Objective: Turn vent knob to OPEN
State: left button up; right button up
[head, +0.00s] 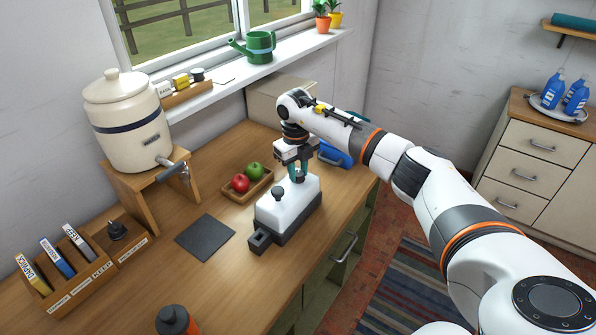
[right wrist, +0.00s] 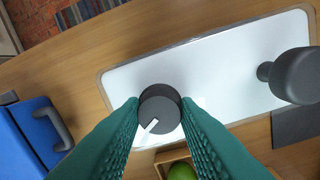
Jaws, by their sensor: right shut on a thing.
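The vent knob (right wrist: 160,108) is a round dark knob with a white pointer line, on top of a white tub with a dark base (head: 290,207). In the right wrist view the pointer aims down and slightly left; no OPEN marking is legible. My right gripper (head: 298,176) points down at the tub's far end. Its green fingertips (right wrist: 160,120) are shut on the knob, one on each side. A second, taller dark knob (head: 278,193) stands on the near part of the lid, and it shows in the right wrist view (right wrist: 296,76). My left gripper is not in view.
A wooden tray (head: 249,190) with a red and a green fruit sits left of the tub. A dark mat (head: 205,237) lies nearby. A cream crock (head: 127,125) on a stand is at the back left. A blue case (head: 333,154) is behind the tub.

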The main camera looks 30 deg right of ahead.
jog(key=m, duration=0.6)
jog(key=shift+m, duration=0.4)
dwell(0.3)
jog(key=o, duration=1)
notch_tip(320, 180, up, 12)
jog(key=b, duration=0.3)
jog(key=shift+w+a, duration=0.2)
jog(key=shift+a, duration=0.05)
